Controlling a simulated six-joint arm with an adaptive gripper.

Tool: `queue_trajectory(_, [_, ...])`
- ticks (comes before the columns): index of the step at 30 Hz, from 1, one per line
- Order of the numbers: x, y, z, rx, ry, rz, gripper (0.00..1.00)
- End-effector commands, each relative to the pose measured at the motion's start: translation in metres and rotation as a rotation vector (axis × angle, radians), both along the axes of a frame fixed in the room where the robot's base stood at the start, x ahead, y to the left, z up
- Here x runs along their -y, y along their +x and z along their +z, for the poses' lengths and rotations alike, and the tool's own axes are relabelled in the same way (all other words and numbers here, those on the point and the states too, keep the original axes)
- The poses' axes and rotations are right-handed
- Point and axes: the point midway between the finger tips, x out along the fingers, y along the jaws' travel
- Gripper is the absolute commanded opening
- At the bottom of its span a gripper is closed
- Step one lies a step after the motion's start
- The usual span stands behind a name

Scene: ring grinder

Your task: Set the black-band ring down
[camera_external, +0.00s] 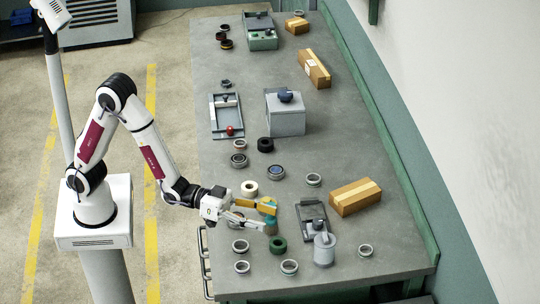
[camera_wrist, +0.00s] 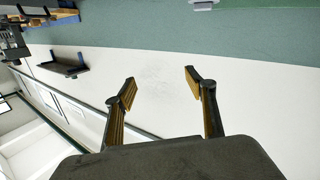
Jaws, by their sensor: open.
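My gripper (camera_external: 270,217) is low over the near part of the grey bench, with its fingers spread. In the wrist view my gripper (camera_wrist: 161,87) is open with nothing between its fingertips. Several rings lie on the bench. A black ring (camera_external: 265,145) and a grey ring with a dark band (camera_external: 238,160) lie farther up the bench, and a dark ring with a blue centre (camera_external: 276,172) lies nearby. I cannot tell which is the black-band ring. No ring shows in the wrist view.
A green ring (camera_external: 278,245) lies just in front of the gripper. A dark fixture (camera_external: 313,220) and a grey cylinder (camera_external: 324,250) stand to its right. A cardboard box (camera_external: 355,197) lies beyond. The wrist view shows mostly a pale wall (camera_wrist: 270,90).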

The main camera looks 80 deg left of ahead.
Motion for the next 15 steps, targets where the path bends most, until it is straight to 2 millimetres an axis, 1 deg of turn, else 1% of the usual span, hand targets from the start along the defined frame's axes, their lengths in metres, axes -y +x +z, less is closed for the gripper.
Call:
queue_trajectory(1, [-0.004, 0.0, 0.001, -0.002, 0.008, -0.02, 0.55])
queue_trajectory(8, [-0.011, -0.005, -0.002, -0.021, 0.049, -0.128, 0.55])
queue_trajectory(15, [-0.024, -0.017, -0.009, -0.051, 0.109, -0.232, 0.55])
